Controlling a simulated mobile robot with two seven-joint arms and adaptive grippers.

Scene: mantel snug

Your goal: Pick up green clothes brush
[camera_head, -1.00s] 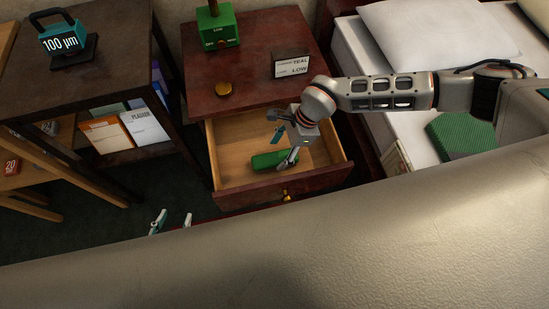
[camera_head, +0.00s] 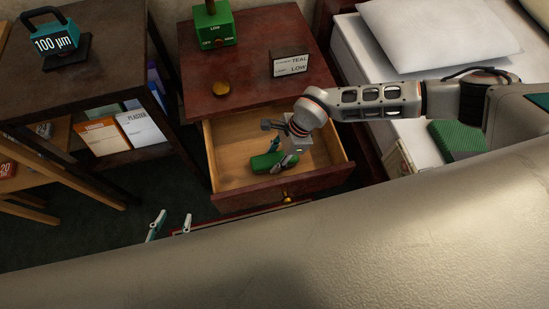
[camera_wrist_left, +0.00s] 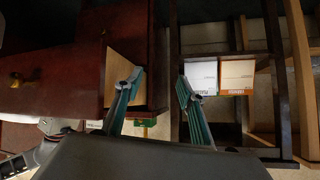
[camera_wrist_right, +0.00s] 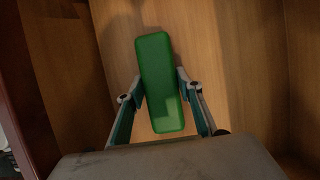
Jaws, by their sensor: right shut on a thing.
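The green clothes brush (camera_head: 263,163) is in the open wooden drawer (camera_head: 228,177) of the red-brown nightstand. My right gripper (camera_head: 276,158) reaches down into the drawer and is shut on the brush. In the right wrist view the brush (camera_wrist_right: 160,75) lies between the two fingers (camera_wrist_right: 162,92), which touch its long sides. Whether the brush touches the drawer floor is hard to tell. My left gripper (camera_head: 170,222) is in front of the drawer, low in the head view. Its fingers (camera_wrist_left: 155,95) are apart and empty in the left wrist view.
A dark shelf (camera_head: 105,55) stands at left, a bed (camera_head: 430,50) at right. A pale padded surface (camera_head: 300,245) fills the foreground.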

